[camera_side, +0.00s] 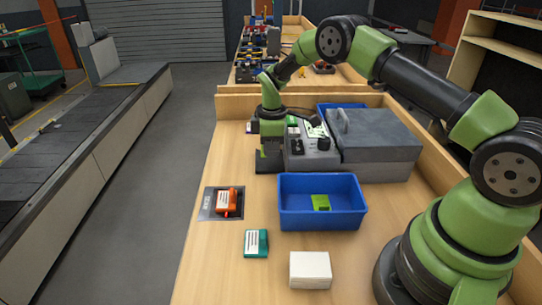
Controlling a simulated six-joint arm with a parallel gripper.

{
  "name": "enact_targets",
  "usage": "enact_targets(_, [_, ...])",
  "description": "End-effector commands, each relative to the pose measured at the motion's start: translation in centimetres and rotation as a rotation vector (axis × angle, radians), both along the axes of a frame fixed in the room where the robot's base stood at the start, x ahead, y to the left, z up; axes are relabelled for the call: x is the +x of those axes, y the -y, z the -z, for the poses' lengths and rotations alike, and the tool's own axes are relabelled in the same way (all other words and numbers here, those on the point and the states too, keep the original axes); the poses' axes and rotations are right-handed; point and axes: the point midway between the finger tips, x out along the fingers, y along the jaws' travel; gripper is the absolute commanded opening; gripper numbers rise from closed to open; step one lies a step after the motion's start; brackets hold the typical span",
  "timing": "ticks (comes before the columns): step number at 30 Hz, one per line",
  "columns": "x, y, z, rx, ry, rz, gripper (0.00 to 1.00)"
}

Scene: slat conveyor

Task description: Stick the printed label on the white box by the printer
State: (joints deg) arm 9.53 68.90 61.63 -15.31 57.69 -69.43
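A white box (310,270) sits at the front of the wooden bench, with a plain pale top. The grey machine with a small panel and a dark knob (323,145), which looks like the printer, stands farther back, behind the blue bin. My gripper (268,158) hangs low at the left side of this machine, well away from the white box. Its fingers are small and dark, so I cannot tell whether they are open or hold anything. I cannot make out a loose printed label for certain.
A blue bin (290,217) holds a green item (320,202). An orange item (227,201) lies on a dark plate (207,204). A teal box (256,243) lies in front. A big grey case (376,143) stands right of the machine. A slat conveyor (70,125) runs at left.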

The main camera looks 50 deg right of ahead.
Motion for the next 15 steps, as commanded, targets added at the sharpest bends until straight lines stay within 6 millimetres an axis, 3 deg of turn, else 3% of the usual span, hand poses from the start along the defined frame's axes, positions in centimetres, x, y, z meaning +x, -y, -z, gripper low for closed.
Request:
enact_targets(7, [0.1,0.0,-5.2,-0.002,0.004,0.000,0.00])
enact_targets(11, [-0.1,-0.4,-6.7,-0.001,0.000,0.015,0.00])
enact_targets(15, [-0.7,-2.5,-7.2,-0.004,-0.004,0.101,0.00])
